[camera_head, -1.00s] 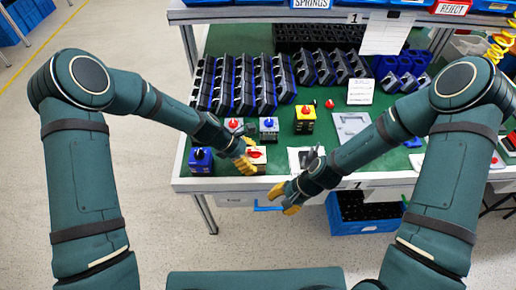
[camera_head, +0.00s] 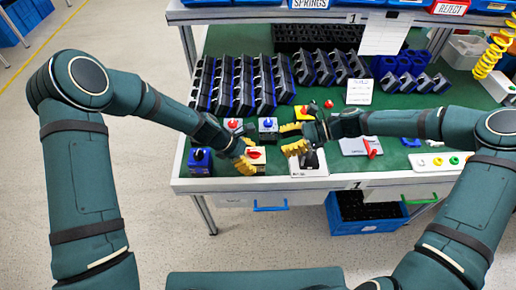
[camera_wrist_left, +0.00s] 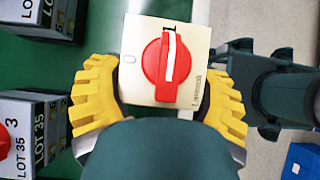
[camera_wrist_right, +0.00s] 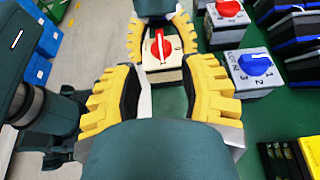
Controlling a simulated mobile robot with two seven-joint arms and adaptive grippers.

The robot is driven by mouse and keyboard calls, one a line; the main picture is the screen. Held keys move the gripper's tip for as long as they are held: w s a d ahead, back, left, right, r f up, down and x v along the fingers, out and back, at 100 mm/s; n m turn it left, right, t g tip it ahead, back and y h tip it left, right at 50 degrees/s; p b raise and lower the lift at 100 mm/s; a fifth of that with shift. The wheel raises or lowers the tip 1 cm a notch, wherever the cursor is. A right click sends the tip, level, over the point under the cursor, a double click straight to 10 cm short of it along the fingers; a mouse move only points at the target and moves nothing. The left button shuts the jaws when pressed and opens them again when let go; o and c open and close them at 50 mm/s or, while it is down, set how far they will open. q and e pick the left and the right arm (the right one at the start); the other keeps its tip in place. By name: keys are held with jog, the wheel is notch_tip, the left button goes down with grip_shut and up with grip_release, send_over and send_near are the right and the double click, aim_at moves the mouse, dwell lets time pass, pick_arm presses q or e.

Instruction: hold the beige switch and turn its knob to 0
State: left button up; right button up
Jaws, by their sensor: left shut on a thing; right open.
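The beige switch (camera_wrist_left: 190,35) with its red knob (camera_wrist_left: 166,68) sits near the front edge of the green table. In the left wrist view the knob's white line points toward the "I" mark, and a "0" mark is at its left. My left gripper (camera_head: 246,157) is shut on the switch body, a yellow finger on either side. The switch also shows in the right wrist view (camera_wrist_right: 160,63), beyond the fingertips. My right gripper (camera_head: 298,138) is open and empty, to the right of the switch and apart from it.
A blue switch box (camera_head: 200,163) stands to the left. Grey boxes with a red knob (camera_head: 233,125) and a blue knob (camera_head: 268,124) stand behind.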

aim_at(255, 150)
jog(key=x, duration=0.8)
jog(key=shift+a+f, duration=0.2)
jog(key=shift+a, duration=0.1)
grip_shut()
